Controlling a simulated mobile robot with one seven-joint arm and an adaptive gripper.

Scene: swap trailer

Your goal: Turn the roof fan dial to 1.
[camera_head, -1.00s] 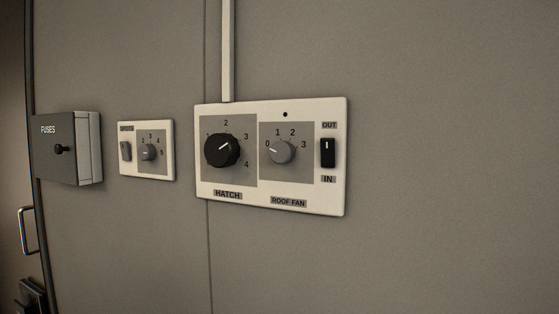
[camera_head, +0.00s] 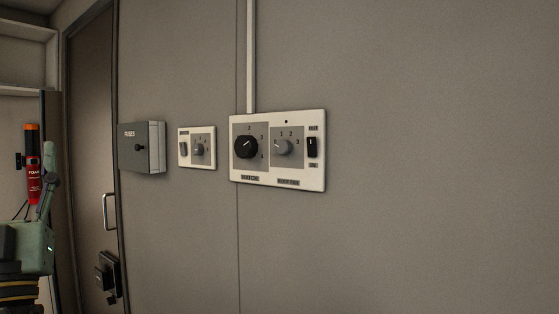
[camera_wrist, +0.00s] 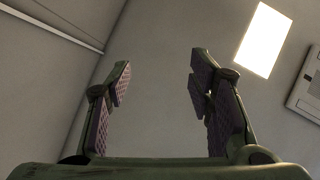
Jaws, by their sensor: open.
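The roof fan dial (camera_head: 283,148) is a small grey knob on the right half of a white wall panel (camera_head: 278,185) in the head view. Its pointer mark appears to lie toward the left, near 0; at this size I cannot be sure. The larger black hatch dial (camera_head: 246,147) sits to its left, and a black OUT/IN rocker switch (camera_head: 312,147) to its right. My gripper (camera_wrist: 160,75) shows in the wrist view with its two padded fingers wide apart and nothing between them. It faces the ceiling and is away from the panel.
Left of the panel are a small white plate (camera_head: 197,160) with a switch and dial, and a grey fuse box (camera_head: 141,148). Further left are a door (camera_head: 92,150) with a handle and a red extinguisher (camera_head: 34,175). The wall right of the panel is bare. A ceiling light (camera_wrist: 264,38) shows.

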